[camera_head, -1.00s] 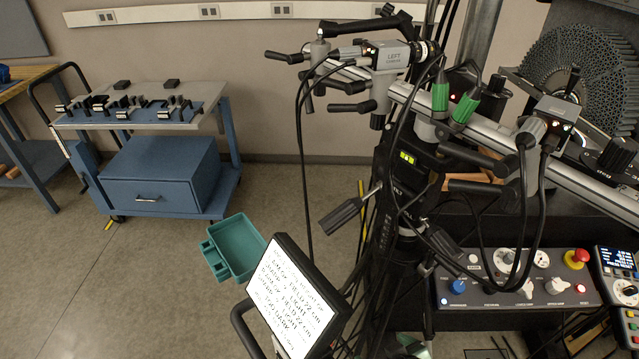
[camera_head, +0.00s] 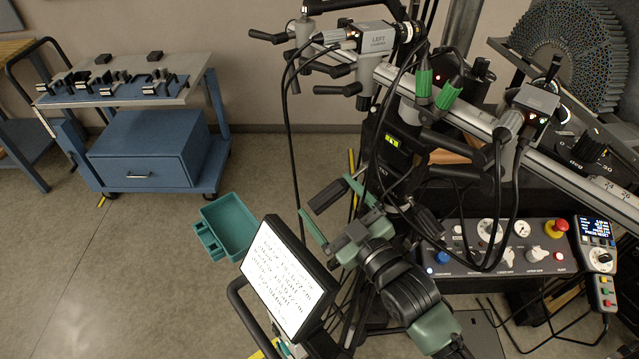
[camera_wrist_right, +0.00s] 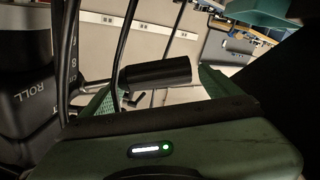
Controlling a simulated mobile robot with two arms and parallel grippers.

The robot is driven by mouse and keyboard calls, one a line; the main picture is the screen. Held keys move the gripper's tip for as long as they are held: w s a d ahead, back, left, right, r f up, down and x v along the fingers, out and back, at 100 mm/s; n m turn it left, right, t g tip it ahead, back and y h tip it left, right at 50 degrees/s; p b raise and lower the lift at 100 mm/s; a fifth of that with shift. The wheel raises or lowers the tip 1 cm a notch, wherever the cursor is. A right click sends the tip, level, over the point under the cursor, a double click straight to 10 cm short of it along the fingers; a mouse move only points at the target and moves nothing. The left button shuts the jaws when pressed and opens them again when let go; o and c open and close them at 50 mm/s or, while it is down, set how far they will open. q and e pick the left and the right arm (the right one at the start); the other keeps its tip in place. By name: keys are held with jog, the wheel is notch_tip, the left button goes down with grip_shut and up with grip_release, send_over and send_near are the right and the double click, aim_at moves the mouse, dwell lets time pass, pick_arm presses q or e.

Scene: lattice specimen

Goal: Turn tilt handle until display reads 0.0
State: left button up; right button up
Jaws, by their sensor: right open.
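The tilt handle (camera_head: 327,194) is a black grip on the tripod head, pointing down and left in the head view. My left gripper is not in view.
A camera bar (camera_head: 470,118) with cables hanging from it crosses above the head. A tilted text screen (camera_head: 288,278) is left of my right arm. A control panel (camera_head: 500,247) stands at right, a teal bin (camera_head: 232,226) on the floor. Open floor lies at left.

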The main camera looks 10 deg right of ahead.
aim_at(322, 192)
jog(key=p+x, duration=0.1)
jog(key=x, duration=0.3)
jog(key=shift+w, duration=0.15)
jog(key=c, duration=1.4)
jog(key=shift+o, duration=0.2)
jog(key=shift+f+b, duration=0.15)
jog(key=shift+b, duration=0.25)
jog(key=n+t+y+b, duration=0.1)
jog(key=y+b, duration=0.2)
jog(key=b, duration=0.3)
jog(key=n+t+y+b, duration=0.1)
jog(key=n+y+b, duration=0.1)
jog(key=b, duration=0.4)
jog(key=s+n+y+b, duration=0.1)
jog(key=y+b, duration=0.3)
jog(key=b, duration=0.2)
jog(key=shift+a+r+n+t, duration=0.1)
jog(key=shift+r+n+t, duration=0.2)
jog(key=shift+r+t, duration=0.1)
jog(key=shift+s+r+n+y+b, duration=0.15)
jog(key=shift+n+y+b, duration=0.1)
jog(key=shift+y+b, duration=0.25)
jog(key=shift+r+n+y+b, duration=0.15)
jog(key=shift+n+y+b, duration=0.15)
jog(key=shift+y, duration=0.3)
jog(key=o, duration=1.4)
jog(key=shift+c, duration=0.2)
